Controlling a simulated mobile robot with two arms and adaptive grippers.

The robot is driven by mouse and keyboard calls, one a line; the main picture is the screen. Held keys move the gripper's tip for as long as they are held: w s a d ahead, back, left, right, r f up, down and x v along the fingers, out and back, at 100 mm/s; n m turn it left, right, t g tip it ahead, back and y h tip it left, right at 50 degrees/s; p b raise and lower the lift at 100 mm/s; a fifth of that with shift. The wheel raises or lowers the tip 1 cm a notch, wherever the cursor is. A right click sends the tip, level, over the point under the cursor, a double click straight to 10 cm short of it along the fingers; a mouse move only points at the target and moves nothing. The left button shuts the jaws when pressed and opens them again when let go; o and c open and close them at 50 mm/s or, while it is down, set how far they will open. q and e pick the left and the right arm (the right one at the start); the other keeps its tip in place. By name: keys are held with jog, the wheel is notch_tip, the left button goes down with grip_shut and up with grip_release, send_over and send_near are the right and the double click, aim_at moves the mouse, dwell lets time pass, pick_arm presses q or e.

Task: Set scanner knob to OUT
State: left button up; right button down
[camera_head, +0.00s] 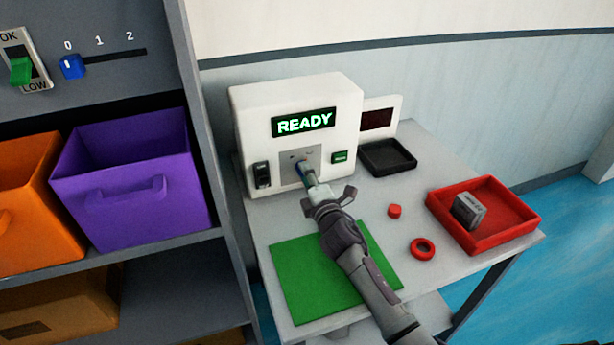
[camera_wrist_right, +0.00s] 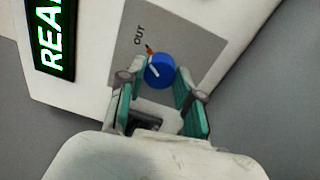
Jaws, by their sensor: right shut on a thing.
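The scanner (camera_head: 296,95) is a white box on the table with a green READY display (camera_head: 303,122). Its blue knob (camera_wrist_right: 160,70) sits on a grey plate and has a short white mark. The lettering OUT (camera_wrist_right: 139,36) and an orange tick (camera_wrist_right: 149,48) are on the plate beside the knob in the right wrist view. My right gripper (camera_wrist_right: 161,82) is shut on the knob, with its green-padded fingers on either side. In the head view the right gripper (camera_head: 309,178) reaches the scanner front and mostly hides the knob. My left gripper is not seen.
A black rocker switch (camera_head: 262,175) and a green button (camera_head: 340,157) flank the knob. A black tray (camera_head: 388,157), red tray (camera_head: 513,214) with a grey block, red ring (camera_head: 422,248), red cap (camera_head: 394,211) and green mat (camera_head: 292,288) are on the table. A shelf stands left.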

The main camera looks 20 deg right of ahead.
jog(key=shift+f, duration=0.1)
dwell(0.4)
jog(key=c, duration=0.8)
grip_release()
jog(key=shift+o, duration=0.2)
jog(key=s, duration=1.2)
jog(key=shift+d+f, duration=0.15)
jog(key=shift+d, duration=0.15)
